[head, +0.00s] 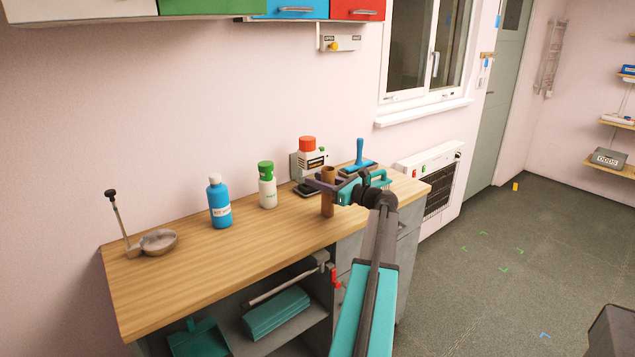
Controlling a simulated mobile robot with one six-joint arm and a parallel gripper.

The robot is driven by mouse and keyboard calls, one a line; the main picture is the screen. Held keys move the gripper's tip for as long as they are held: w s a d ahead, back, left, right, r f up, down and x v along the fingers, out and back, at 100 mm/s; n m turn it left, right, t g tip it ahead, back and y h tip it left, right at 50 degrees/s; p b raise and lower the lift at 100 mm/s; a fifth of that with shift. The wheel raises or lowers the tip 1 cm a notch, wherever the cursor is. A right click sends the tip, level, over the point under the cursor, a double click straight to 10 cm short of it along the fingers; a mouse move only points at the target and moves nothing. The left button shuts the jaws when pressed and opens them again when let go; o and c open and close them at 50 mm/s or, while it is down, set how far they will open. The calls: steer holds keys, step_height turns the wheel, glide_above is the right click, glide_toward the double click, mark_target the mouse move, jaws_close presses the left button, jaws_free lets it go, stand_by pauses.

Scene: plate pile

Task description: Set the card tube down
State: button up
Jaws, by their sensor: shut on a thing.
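The card tube (327,198) is a brown upright cylinder near the front edge of the wooden worktop (170,284), toward its right part. My gripper (326,187) is shut on the tube at its upper half, coming from the right. The tube's lower end shows near the worktop's front edge, and I cannot tell whether it touches the wood. Part of the tube is hidden behind the gripper's fingers.
A blue bottle (219,205), a green-capped bottle (267,188) and a red-capped container (308,158) stand along the back. The worktop's front middle is clear.

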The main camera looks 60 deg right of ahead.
steer(key=shift+f, duration=0.2)
steer(key=o, duration=1)
steer(key=shift+o, duration=0.2)
steer(key=shift+r, duration=0.1)
steer(key=s+b, duration=0.1)
steer(key=s, duration=1.1)
steer(key=shift+a, duration=0.35)
